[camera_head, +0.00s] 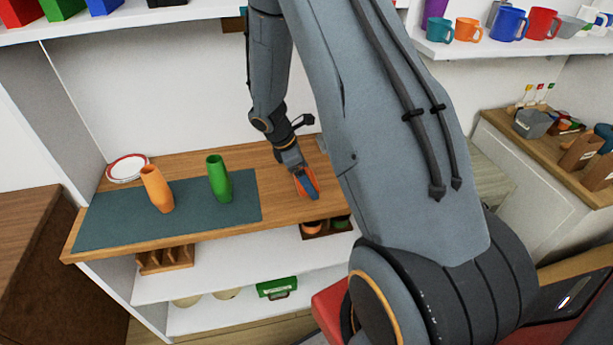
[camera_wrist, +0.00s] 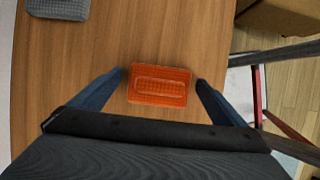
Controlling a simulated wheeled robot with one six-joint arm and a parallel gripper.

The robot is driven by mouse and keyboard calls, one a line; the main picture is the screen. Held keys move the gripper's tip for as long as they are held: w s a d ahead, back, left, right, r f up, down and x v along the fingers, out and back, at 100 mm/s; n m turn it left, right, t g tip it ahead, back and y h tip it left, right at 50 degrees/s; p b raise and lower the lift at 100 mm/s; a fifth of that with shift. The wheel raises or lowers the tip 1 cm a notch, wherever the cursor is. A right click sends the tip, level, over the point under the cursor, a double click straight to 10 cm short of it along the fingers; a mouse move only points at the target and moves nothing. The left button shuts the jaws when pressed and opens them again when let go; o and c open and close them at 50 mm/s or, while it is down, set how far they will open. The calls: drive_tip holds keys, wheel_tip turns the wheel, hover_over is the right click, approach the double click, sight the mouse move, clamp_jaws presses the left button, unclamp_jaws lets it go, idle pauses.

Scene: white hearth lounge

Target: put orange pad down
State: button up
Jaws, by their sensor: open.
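The orange pad (camera_wrist: 159,85) is a flat rectangle with a ribbed face and a raised oblong in its middle. In the wrist view it appears to lie on the wooden counter (camera_wrist: 85,60), between the fingertips of my gripper (camera_wrist: 161,80). The gripper is open, with a gap on each side of the pad. In the head view my gripper (camera_head: 308,190) is low over the right part of the counter. The pad shows as an orange patch (camera_head: 311,181) there, partly hidden by the fingers.
A dark green mat (camera_head: 110,218) on the counter holds an orange vase (camera_head: 156,189) and a green vase (camera_head: 219,178). A white plate (camera_head: 127,168) with a red rim sits behind. Bare wood lies between mat and gripper. Mugs (camera_head: 510,24) stand on the upper right shelf.

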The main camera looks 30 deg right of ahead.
drive_tip(key=b+v, duration=0.3)
drive_tip(key=v, duration=0.9)
drive_tip(key=s+a+r+m+t+y, duration=0.1)
drive_tip(key=s+a+r+m+y, duration=0.1)
drive_tip(key=s+a+m, duration=0.3)
drive_tip(key=s+a+r+m+t+y, duration=0.1)
drive_tip(key=s+a+r+m+y, duration=0.1)
drive_tip(key=s+a+m, duration=0.3)
drive_tip(key=shift+s+a+m+t, duration=0.3)
drive_tip(key=shift+s+m, duration=2.1)
drive_tip(key=shift+s, duration=0.75)
